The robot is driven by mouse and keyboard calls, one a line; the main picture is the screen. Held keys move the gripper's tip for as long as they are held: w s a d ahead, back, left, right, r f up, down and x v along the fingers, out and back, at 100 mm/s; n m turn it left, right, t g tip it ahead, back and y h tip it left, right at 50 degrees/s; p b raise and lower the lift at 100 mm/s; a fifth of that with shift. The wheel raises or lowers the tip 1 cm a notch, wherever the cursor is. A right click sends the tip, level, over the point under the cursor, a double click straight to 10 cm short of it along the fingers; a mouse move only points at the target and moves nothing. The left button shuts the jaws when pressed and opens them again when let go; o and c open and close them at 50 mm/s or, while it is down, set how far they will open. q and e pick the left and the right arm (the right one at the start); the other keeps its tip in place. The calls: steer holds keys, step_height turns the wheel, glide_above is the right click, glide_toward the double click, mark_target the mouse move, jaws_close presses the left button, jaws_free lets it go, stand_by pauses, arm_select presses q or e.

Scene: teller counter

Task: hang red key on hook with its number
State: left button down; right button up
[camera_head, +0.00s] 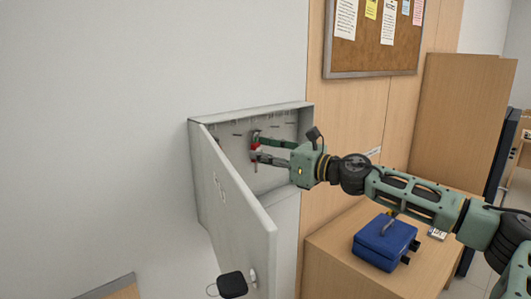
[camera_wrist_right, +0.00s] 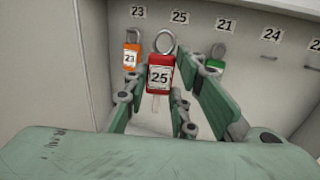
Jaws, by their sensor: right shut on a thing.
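The red key (camera_wrist_right: 160,62) has a tag reading 25 and a metal ring at its top. My right gripper (camera_head: 256,147) is shut on it inside the open key cabinet (camera_head: 211,113). In the right wrist view the key hangs upright between the fingers, its ring just below the label 25 (camera_wrist_right: 180,17). The hook under that label is not clearly visible, and I cannot tell whether the ring is around it. My left gripper is not in view.
An orange key (camera_wrist_right: 131,55) tagged 23 hangs to the left, and a green key (camera_wrist_right: 215,62) hangs under label 21. The cabinet door (camera_head: 232,197) stands open on the left. A blue cash box (camera_head: 384,242) sits on the wooden counter below my right arm.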

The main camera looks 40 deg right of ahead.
steer(key=shift+d+p+x, duration=0.15)
steer(key=shift+p+x, duration=0.35)
steer(key=shift+x, duration=0.3)
steer(key=shift+d+p+x, duration=0.2)
steer(key=shift+p+x, duration=0.25)
steer(key=shift+x, duration=0.4)
steer(key=shift+w+a+f+p, duration=0.1)
steer(key=shift+w+p, duration=0.3)
steer(key=shift+w, duration=0.6)
steer(key=shift+w+a+f+p, duration=0.15)
steer(key=shift+w+p, duration=0.25)
steer(key=shift+w, duration=0.65)
steer(key=shift+w+d+f, duration=0.1)
steer(key=shift+w+f, duration=0.35)
steer(key=shift+w, duration=0.15)
steer(key=o, duration=1.1)
steer(key=shift+s, duration=0.1)
